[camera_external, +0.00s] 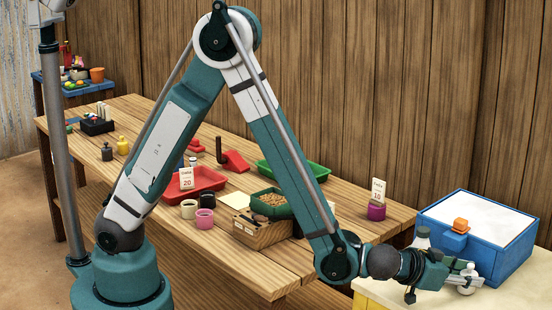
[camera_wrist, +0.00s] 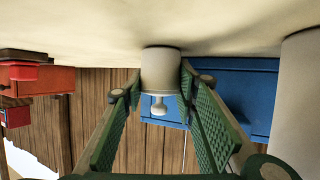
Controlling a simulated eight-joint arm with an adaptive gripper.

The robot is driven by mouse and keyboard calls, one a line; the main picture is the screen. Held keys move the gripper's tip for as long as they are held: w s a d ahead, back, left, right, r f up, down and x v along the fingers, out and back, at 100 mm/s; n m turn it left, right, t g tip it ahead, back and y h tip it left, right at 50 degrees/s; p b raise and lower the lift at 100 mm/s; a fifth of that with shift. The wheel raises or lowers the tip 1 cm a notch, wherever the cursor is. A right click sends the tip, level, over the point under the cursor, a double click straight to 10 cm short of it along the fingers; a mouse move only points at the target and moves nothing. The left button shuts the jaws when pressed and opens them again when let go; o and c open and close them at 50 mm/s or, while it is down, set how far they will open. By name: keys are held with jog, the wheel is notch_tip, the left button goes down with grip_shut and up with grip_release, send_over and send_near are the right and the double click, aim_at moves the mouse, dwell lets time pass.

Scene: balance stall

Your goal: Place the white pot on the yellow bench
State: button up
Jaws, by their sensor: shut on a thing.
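The white pot (camera_external: 467,281), with a small knob on top, is between the fingers of my gripper (camera_external: 460,277) at the lower right of the external view. The wrist view looks upside down; there the pot (camera_wrist: 160,70) sits between the green pads of my gripper (camera_wrist: 157,95), which is shut on it. The pot looks upright. Its base is at or close above the yellow bench (camera_external: 385,296), whose pale top fills the upper wrist view (camera_wrist: 90,25). I cannot tell whether they touch.
A blue box (camera_external: 500,250) with a white top and orange block (camera_external: 460,226) stands behind the pot. A pale grey object (camera_external: 421,238) is beside my wrist. The wooden table (camera_external: 270,270) holds trays, cups and a purple pot (camera_external: 376,211). The bench's front right looks clear.

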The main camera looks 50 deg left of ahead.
jog(key=shift+f, duration=0.1)
jog(key=o, duration=1)
jog(key=shift+o, duration=0.2)
jog(key=shift+s+r, duration=0.2)
jog(key=p+v, duration=0.2)
jog(key=v, duration=0.9)
jog(key=shift+s+a, duration=0.2)
jog(key=shift+a, duration=0.05)
